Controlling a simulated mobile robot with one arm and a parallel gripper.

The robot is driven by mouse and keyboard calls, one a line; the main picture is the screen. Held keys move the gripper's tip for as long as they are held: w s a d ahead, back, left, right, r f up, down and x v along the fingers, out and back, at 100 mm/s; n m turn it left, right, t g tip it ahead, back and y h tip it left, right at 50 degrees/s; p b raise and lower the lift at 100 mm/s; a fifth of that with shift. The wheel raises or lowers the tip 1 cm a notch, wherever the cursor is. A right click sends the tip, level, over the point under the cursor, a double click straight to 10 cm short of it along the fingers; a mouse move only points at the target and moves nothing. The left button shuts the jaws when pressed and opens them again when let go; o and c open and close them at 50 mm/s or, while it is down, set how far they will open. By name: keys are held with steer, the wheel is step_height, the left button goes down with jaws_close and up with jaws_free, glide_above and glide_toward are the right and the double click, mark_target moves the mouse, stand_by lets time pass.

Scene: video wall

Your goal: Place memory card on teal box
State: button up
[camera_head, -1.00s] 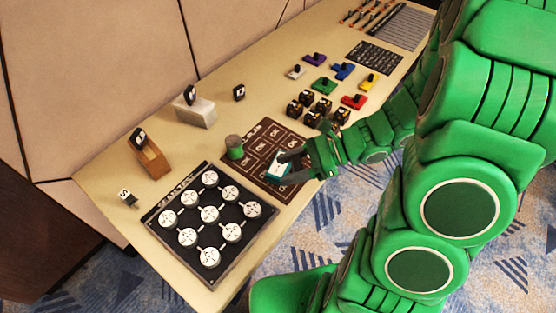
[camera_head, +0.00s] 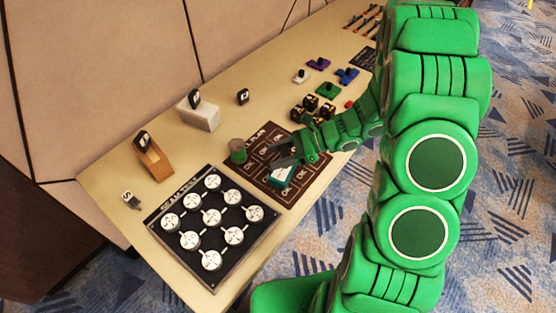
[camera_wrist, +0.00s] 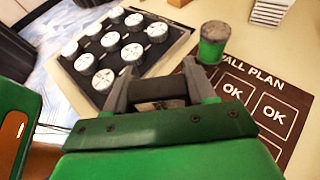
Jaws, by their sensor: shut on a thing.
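My gripper (camera_head: 285,162) is low over the brown mat, its dark fingers pointing left. The wrist view shows a small dark grey thing (camera_wrist: 158,89) held between its fingers; it is likely the memory card, but its face and label are hidden. The teal box (camera_head: 281,175), with a pale top, lies on the brown mat right at the fingers in the head view. Whether the held thing touches it, I cannot tell. The teal box is not clearly visible in the wrist view.
A black board with several white discs (camera_head: 211,216) lies left of the mat (camera_head: 262,183). A green cylinder (camera_head: 238,151) stands at the mat's far corner. Dark cubes (camera_head: 310,102) and coloured pieces lie beyond. A wooden stand (camera_head: 155,160) and white block (camera_head: 201,115) stand at left.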

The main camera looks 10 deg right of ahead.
steer(key=shift+w+a+f, duration=0.1)
steer(key=shift+w+f, duration=0.6)
steer(key=shift+f, duration=1.75)
steer(key=shift+f, duration=0.1)
steer(key=o, duration=1)
steer(key=shift+r, duration=0.2)
steer(key=v, duration=1.2)
